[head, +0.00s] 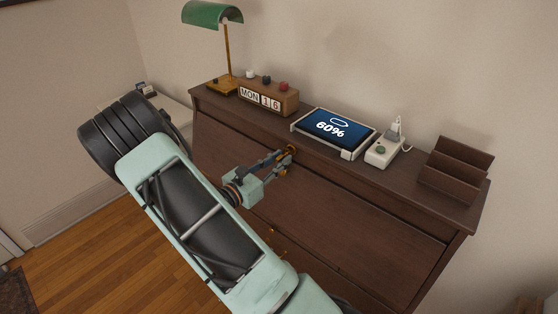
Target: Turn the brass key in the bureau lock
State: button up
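The dark brown wooden bureau (345,203) stands against the wall. A small brass-coloured piece, which looks like the key (291,149), shows at the bureau's upper front, just below the top edge. My gripper (287,159) reaches to the bureau front from the left, with its fingertips at the brass piece. The fingers partly cover the lock area. I cannot tell whether they are closed on the key or only beside it, nor which way the key is turned.
On the bureau top stand a green-shaded lamp (212,14), a calendar block (267,98), a tablet (331,128) showing 60%, a white device (382,152) and a brown letter rack (456,168). A pale side table (178,108) stands at left. Wooden floor (118,245) is open at lower left.

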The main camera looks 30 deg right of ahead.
grip_shut()
jog(key=shift+w+m+b, duration=0.1)
jog(key=shift+m+b, duration=1.7)
jog(key=shift+b, duration=0.1)
jog(key=shift+d+r+m+b, duration=0.1)
jog(key=shift+r+m+b, duration=0.05)
jog(key=shift+m+b, duration=1.05)
jog(key=shift+m+b, duration=1.1)
jog(key=shift+b, duration=0.3)
jog(key=shift+w+r+m+b, duration=0.1)
jog(key=shift+m+b, duration=0.3)
jog(key=shift+b, duration=0.05)
jog(key=shift+d+m+b, duration=0.1)
jog(key=shift+m+b, duration=1.3)
jog(key=shift+b, duration=0.6)
jog(key=shift+r, duration=0.15)
